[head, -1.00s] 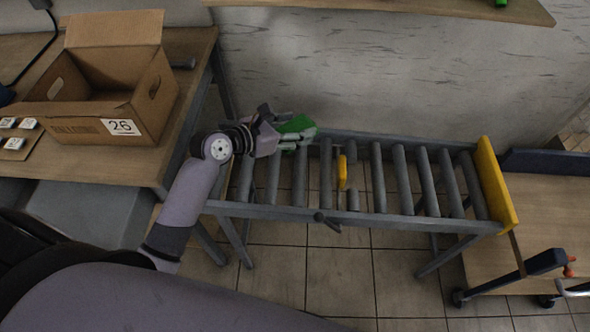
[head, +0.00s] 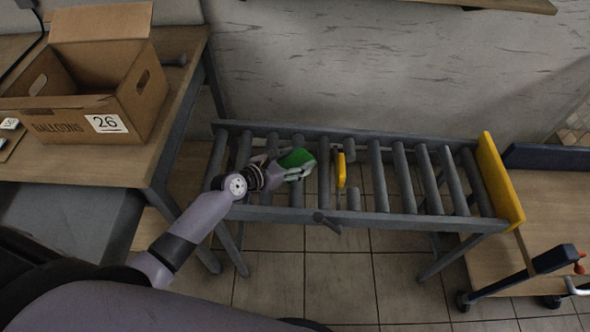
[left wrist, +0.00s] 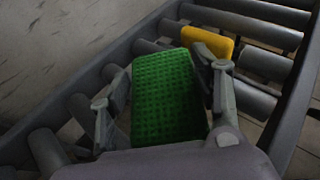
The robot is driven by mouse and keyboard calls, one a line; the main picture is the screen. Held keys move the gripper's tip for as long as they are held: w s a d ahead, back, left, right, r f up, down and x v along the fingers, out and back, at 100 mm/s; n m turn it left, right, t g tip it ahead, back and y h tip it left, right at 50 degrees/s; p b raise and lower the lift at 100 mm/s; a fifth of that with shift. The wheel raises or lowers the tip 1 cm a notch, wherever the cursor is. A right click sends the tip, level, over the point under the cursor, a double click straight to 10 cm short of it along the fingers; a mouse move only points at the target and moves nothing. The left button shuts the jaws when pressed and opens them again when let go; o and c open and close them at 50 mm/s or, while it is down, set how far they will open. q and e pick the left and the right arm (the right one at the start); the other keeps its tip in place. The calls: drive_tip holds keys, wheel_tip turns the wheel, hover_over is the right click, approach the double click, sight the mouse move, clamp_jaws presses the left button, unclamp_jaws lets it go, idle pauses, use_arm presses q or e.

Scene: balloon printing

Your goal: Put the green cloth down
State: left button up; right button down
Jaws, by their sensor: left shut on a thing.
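The green cloth (head: 296,158) is a small textured pad over the left half of the roller conveyor. My left gripper (head: 296,170) is shut on it. In the left wrist view the cloth (left wrist: 165,98) sits between the two fingers of the gripper (left wrist: 166,108), with the rollers behind and beneath it. I cannot tell whether the cloth touches the rollers. My right gripper is not in view.
A cardboard box (head: 65,125) stands on the wooden table at left. A wheeled cart (head: 550,215) is at right. Rollers right of the yellow stop are clear.

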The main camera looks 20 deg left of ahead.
use_arm(q)
wheel_tip(320, 180, down, 4)
drive_tip(key=shift+r+b, duration=0.1)
drive_tip(key=shift+b, duration=0.75)
drive_tip(key=shift+f, duration=0.2)
drive_tip(key=o, duration=1.1)
drive_tip(key=shift+c, duration=0.2)
drive_tip(key=shift+r, duration=0.1)
